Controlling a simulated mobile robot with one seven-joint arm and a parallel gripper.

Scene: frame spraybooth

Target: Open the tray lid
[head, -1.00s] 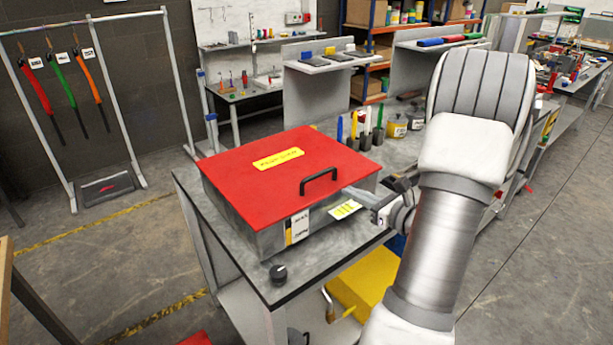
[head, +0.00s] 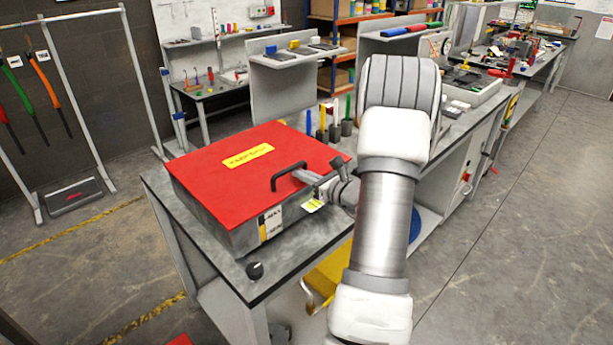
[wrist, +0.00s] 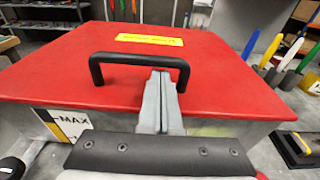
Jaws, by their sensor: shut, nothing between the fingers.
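The tray is a grey metal box (head: 238,238) with a flat red lid (head: 225,184), lying closed on the workbench. The lid has a yellow label and a black bar handle (head: 284,175) near its front edge; the handle also shows in the wrist view (wrist: 138,60). My gripper (head: 302,174) is at the right part of the handle. In the wrist view my gripper (wrist: 160,76) has its fingers together, with tips at the right end of the handle bar, overlapping it in the picture. Whether they touch it is unclear.
The grey workbench (head: 160,185) holds a black knob (head: 255,270) at its front corner. Upright colored-handled tools (head: 334,125) stand behind the box. A yellow bin (head: 330,270) sits below the bench. The floor at the right is clear.

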